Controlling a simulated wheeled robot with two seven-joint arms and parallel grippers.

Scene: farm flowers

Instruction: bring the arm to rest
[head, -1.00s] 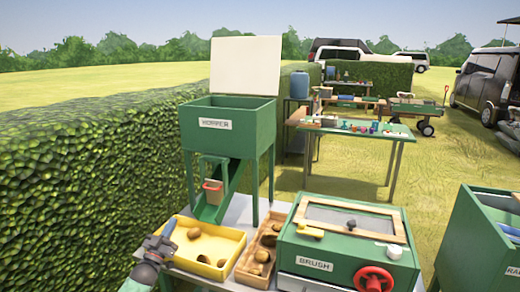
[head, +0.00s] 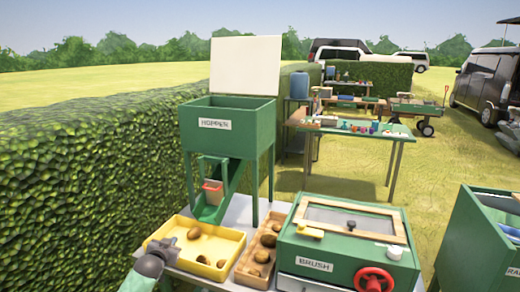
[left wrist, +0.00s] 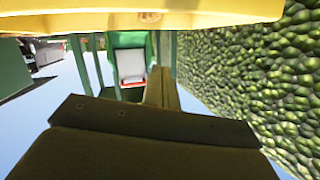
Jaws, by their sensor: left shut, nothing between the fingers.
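My left gripper (head: 163,247) is at the front left corner of the yellow tray in the head view, shut and empty. The yellow tray (head: 222,269) holds several brown potato-like lumps. In the left wrist view the fingers (left wrist: 165,90) are together in the middle, and the yellow tray's wall (left wrist: 130,20) runs close across the top. I cannot tell whether the gripper touches the tray. My right gripper is not in view.
The green hopper (head: 228,135) stands behind the tray. A wooden tray (head: 248,272) and the green brush box (head: 342,268) are to the right. A hedge (head: 80,190) runs along the left. Another green box (head: 470,250) is at the right edge.

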